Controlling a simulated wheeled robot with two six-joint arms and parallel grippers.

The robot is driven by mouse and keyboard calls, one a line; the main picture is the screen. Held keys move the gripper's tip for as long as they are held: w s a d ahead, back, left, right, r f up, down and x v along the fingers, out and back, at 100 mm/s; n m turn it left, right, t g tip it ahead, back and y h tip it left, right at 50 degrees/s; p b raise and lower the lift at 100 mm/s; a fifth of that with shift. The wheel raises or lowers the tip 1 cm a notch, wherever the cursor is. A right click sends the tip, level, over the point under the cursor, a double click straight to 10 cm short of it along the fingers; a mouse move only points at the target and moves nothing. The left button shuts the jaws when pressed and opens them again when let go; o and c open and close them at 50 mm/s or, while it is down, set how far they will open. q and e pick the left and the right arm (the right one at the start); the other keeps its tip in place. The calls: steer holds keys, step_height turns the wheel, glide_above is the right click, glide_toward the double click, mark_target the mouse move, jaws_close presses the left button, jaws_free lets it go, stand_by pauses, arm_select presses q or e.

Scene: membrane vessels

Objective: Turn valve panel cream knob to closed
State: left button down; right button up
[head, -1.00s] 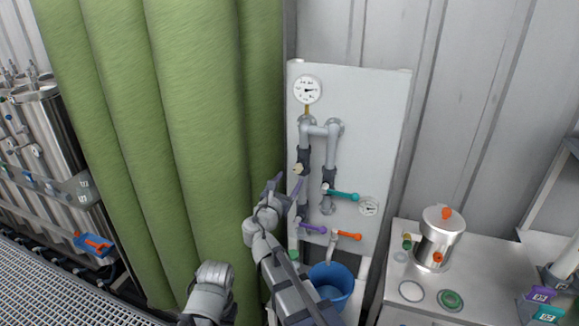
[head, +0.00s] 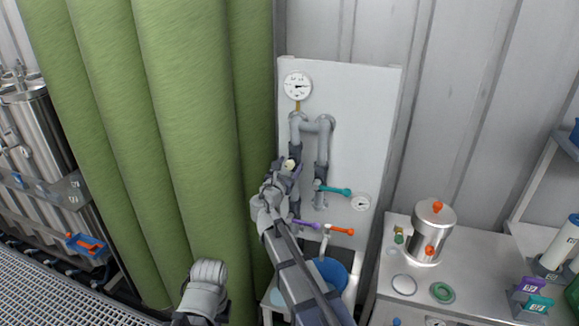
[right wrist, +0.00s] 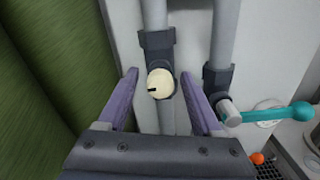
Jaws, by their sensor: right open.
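The valve panel (head: 362,110) is a pale board with grey pipes on the wall. Its cream knob (head: 290,165) is on the left pipe, partly hidden by my gripper in the head view. In the right wrist view the cream knob (right wrist: 160,83) is round, with a dark mark pointing left. My right gripper (head: 285,168) is at the knob, and its purple fingers (right wrist: 165,92) are open, one on each side of the knob with gaps between. No contact shows.
A teal lever (head: 335,191) is right of the knob, close to the right finger. Purple (head: 306,224) and orange (head: 341,230) levers sit lower, above a blue bucket (head: 330,272). A green curtain (head: 190,130) hangs close on the left.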

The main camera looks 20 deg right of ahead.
jaws_close()
stand_by(0.3)
